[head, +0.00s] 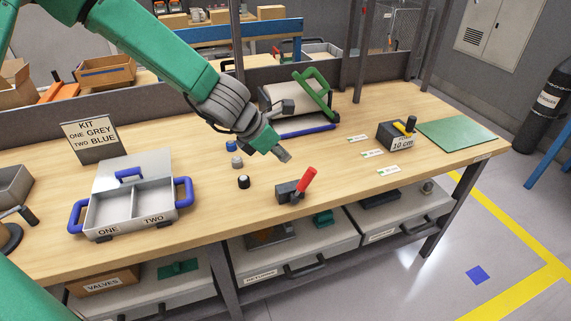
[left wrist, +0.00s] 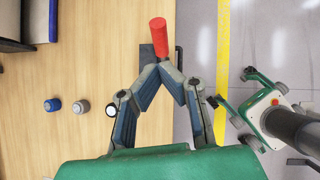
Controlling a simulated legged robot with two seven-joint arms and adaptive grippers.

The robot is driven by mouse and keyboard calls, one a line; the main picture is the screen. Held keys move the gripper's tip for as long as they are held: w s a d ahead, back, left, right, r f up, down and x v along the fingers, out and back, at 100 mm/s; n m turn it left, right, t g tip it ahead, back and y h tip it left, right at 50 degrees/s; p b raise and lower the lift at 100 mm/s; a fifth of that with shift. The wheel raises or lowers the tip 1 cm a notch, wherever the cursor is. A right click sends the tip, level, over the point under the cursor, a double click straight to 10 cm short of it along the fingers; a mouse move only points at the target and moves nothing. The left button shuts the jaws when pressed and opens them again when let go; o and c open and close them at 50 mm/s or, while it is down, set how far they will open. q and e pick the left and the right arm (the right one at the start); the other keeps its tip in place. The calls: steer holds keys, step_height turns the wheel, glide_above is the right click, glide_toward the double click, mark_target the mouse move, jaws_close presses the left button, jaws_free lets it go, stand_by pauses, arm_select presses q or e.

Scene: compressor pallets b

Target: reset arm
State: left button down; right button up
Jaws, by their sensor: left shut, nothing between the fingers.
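My left gripper (head: 284,156) hangs above the middle of the wooden workbench (head: 335,182), with its fingers together and nothing between them. In the left wrist view its fingertips (left wrist: 171,70) meet beside the red handle (left wrist: 158,37) of a dark clamp-like block; no contact can be made out. The dark block with its red handle (head: 306,180) stands near the bench's front edge, in front of the gripper. My right gripper is in neither view.
Blue (head: 231,145), grey (head: 237,162) and black (head: 243,182) knobs stand left of the gripper. A grey two-compartment case (head: 130,208) sits further left. A green-handled tool (head: 318,94) stands behind. A dark 10 cm block (head: 397,136) and green mat (head: 456,133) are right.

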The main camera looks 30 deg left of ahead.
arm_select(q)
steer(key=shift+s+r, duration=0.4)
steer(key=shift+r, duration=0.45)
steer(key=s+f+m+g+y+b, duration=0.1)
steer(key=s+f+m+b, duration=0.2)
steer(key=s+f+m, duration=0.45)
steer(key=s+f+m+g+y+b, duration=0.1)
steer(key=s+f+m+g+b, duration=0.2)
steer(key=f, duration=0.7)
steer(key=s+f+m+y+b, duration=0.2)
steer(key=s+f+m, duration=0.45)
steer(key=f, duration=0.25)
steer(key=s+f+m+g+b, duration=0.1)
steer(key=s+f+m+b, duration=0.2)
steer(key=s+f+m, duration=0.2)
steer(key=s+d+f+m+b, duration=0.1)
steer(key=s+f+m+b, duration=0.2)
steer(key=s+f+m, duration=0.3)
steer(key=s+m, duration=0.2)
steer(key=s, duration=0.3)
steer(key=shift+m+g+h, duration=0.3)
steer(key=shift+g, duration=0.1)
steer(key=shift+w+f, duration=0.1)
steer(key=shift+w, duration=0.05)
